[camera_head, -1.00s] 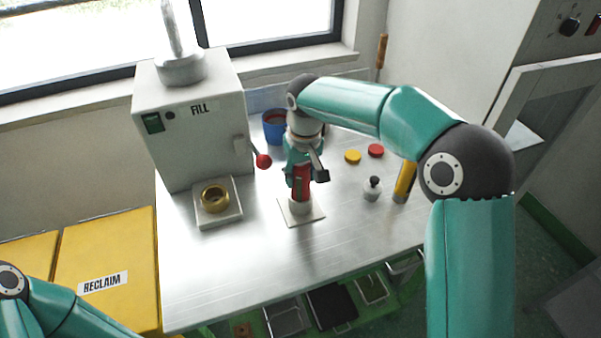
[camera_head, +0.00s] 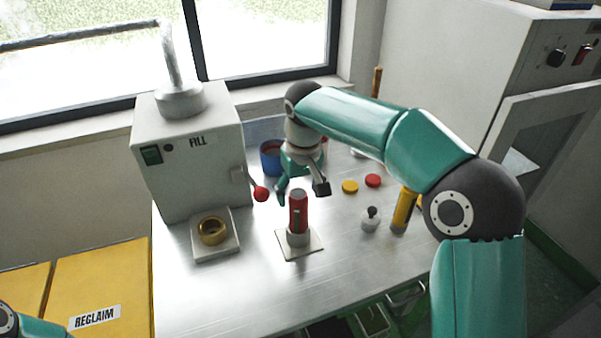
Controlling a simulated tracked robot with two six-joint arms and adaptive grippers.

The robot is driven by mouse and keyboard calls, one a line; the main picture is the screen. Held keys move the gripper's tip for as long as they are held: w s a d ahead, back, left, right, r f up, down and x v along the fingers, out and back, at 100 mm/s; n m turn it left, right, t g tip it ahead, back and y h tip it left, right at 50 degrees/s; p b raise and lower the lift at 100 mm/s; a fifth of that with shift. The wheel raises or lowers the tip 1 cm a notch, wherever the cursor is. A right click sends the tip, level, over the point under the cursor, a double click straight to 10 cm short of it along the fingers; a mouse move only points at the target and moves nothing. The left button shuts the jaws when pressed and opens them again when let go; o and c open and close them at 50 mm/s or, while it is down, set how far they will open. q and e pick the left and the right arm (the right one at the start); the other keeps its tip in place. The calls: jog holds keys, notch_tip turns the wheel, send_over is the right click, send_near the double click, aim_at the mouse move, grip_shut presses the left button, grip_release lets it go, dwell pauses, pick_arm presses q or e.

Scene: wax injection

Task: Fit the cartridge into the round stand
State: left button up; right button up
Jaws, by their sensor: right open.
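A red cartridge (camera_head: 298,212) with a grey top stands upright in the round stand (camera_head: 298,238), a short grey ring on a pale square base. The cartridge's lower end is hidden inside the ring. My right gripper (camera_head: 301,193) is open, above and behind the cartridge, with its fingers apart and nothing between them. My left arm shows only as a piece at the lower left corner; its gripper is out of view.
The white FILL machine (camera_head: 190,150) with a red-knobbed lever (camera_head: 261,194) and a brass ring (camera_head: 212,231) stands left. A blue cup (camera_head: 270,158) is behind. Yellow (camera_head: 350,187) and red (camera_head: 373,180) discs, a small weight-like object (camera_head: 370,220) and a yellow cylinder (camera_head: 403,210) are right. The front of the table is clear.

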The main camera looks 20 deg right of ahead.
jog(key=r, duration=0.6)
jog(key=shift+s+r, duration=0.25)
jog(key=shift+s, duration=0.1)
